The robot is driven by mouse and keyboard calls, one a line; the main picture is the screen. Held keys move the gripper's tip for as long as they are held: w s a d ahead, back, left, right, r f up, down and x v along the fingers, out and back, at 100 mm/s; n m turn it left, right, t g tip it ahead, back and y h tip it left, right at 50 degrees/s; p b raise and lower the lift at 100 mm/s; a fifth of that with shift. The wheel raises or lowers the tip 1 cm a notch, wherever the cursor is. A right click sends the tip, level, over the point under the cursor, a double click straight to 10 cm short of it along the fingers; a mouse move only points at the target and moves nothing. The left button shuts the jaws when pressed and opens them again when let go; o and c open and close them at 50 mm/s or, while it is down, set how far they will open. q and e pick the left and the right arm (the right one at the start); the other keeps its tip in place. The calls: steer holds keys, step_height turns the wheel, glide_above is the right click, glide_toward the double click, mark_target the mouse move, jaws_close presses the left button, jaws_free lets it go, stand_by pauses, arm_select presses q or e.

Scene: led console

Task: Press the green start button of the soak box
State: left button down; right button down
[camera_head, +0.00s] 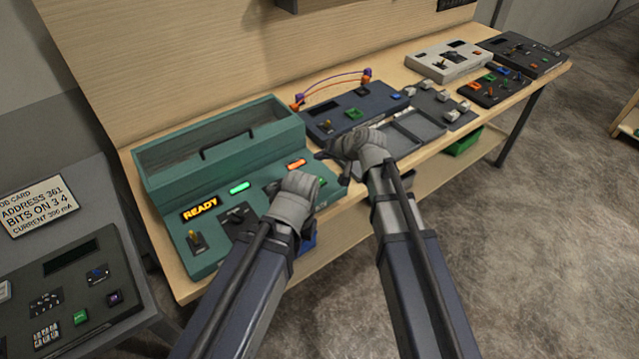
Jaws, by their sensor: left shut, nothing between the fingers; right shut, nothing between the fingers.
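The teal soak box (180,262) stands at the near left end of the bench, its lidded bin at the back and a sloped control panel in front. Its display (199,208) reads READY in amber. A green lamp (239,187) and an orange-red lamp (297,164) glow on the panel. A small green patch (322,181), apparently the start button, shows just right of my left gripper (303,180), mostly hidden. My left gripper is shut over the panel's right part; I cannot tell whether it touches. My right gripper (328,153) is shut and empty near the box's right edge.
A dark console (340,122) with purple and orange cables stands right of the box, beside a grey tray (428,124). More consoles (450,62) fill the far bench end. A card (40,204) and another panel (70,285) are at left.

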mark_target(321, 184)
step_height(321, 184, down, 8)
steer(key=b, duration=0.6)
steer(key=shift+r+b, duration=0.25)
steer(key=shift+b, duration=0.1)
stand_by(1.3)
steer(key=shift+f+b, duration=0.4)
steer(key=shift+f+b, duration=0.45)
stand_by(0.6)
steer(key=shift+r, duration=0.1)
steer(key=shift+r+p, duration=0.8)
steer(key=shift+p, duration=0.1)
step_height(321, 184, up, 5)
steer(key=p, duration=0.5)
steer(key=shift+r, duration=0.1)
